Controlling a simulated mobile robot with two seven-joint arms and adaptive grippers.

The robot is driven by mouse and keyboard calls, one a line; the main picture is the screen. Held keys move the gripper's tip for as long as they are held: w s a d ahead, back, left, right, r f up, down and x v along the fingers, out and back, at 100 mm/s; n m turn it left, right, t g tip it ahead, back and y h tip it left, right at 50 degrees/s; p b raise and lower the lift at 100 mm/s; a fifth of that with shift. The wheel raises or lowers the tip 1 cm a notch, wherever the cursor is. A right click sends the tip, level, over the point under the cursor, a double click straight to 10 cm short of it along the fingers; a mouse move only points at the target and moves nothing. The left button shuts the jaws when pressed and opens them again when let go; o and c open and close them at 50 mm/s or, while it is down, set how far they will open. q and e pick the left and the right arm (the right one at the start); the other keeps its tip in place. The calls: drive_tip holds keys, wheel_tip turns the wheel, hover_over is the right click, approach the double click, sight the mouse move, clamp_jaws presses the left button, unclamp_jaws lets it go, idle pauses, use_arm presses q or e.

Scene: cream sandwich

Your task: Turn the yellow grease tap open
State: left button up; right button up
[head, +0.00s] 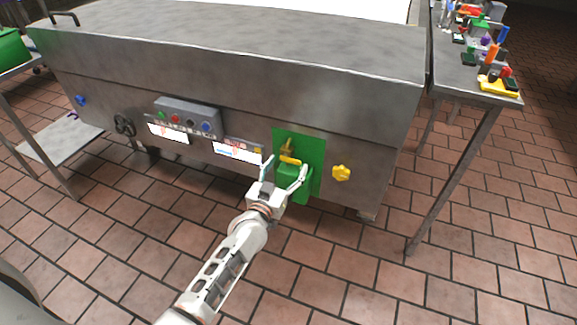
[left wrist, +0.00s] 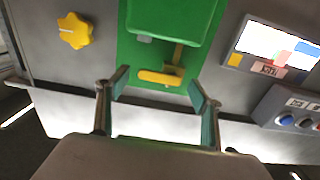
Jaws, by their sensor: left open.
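The yellow grease tap (head: 290,160) sits on a green panel (head: 314,150) on the front of the steel machine. Its yellow lever lies roughly horizontal, with a brass-coloured stem beside it. A green box (head: 290,181) is mounted just below the tap. In the left wrist view the lever (left wrist: 160,77) shows with the green box (left wrist: 170,20) above it in the picture. My left gripper (head: 287,167) is open in front of the tap. Its two fingers (left wrist: 158,85) stand on either side of the lever, with a gap to each; contact is not visible. My right gripper is out of view.
A yellow star-shaped knob (head: 341,173) is right of the panel. A control box with buttons (head: 188,117), white display panels (head: 237,152) and a black handwheel (head: 124,124) are to the left. A side table with coloured items (head: 470,82) stands at right. The tiled floor in front is clear.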

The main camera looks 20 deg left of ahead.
use_arm(q)
drive_tip(key=shift+w, duration=0.4)
drive_tip(key=c, duration=1.1)
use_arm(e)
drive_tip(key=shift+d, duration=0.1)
